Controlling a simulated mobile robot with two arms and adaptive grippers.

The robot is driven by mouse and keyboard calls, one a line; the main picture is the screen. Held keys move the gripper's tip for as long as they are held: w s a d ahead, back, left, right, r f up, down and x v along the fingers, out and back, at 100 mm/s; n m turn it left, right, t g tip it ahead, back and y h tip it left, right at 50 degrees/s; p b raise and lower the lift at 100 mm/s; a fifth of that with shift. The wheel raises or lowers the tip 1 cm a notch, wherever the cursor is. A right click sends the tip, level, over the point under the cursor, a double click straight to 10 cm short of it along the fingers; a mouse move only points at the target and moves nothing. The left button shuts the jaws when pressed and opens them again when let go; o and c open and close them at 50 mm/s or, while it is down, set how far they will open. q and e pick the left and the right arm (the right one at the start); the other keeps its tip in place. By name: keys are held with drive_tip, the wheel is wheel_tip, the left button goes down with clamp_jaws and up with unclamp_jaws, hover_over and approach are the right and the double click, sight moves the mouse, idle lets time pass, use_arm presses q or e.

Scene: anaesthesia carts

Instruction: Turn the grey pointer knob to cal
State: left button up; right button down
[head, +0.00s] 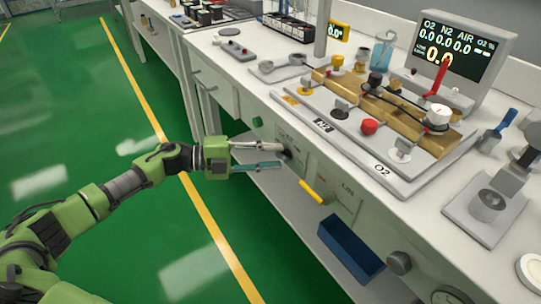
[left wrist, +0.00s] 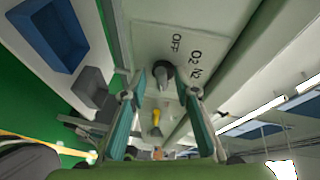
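The grey pointer knob (left wrist: 162,74) sits on a dark round base on a pale front panel (head: 297,143). In the left wrist view its panel bears the marks OFF, O2 and N2; I cannot read a CAL mark. My left gripper (head: 279,158) reaches the panel from the left in the head view. Its two fingers are apart, and in the left wrist view the gripper (left wrist: 161,96) has one finger on each side of the knob, with gaps visible. In the head view the fingers mostly hide the knob. My right gripper is not in view.
A yellow lever (head: 318,191) sticks out to the right of the knob in the head view. A blue bin (head: 350,250) and a grey round knob (head: 399,262) are farther right. The counter above holds a brass manifold (head: 390,108) and a display (head: 455,50). The green floor at left is clear.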

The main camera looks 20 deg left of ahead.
use_arm(q)
drive_tip(key=v, duration=1.2)
drive_tip(key=shift+f, duration=0.1)
idle(0.4)
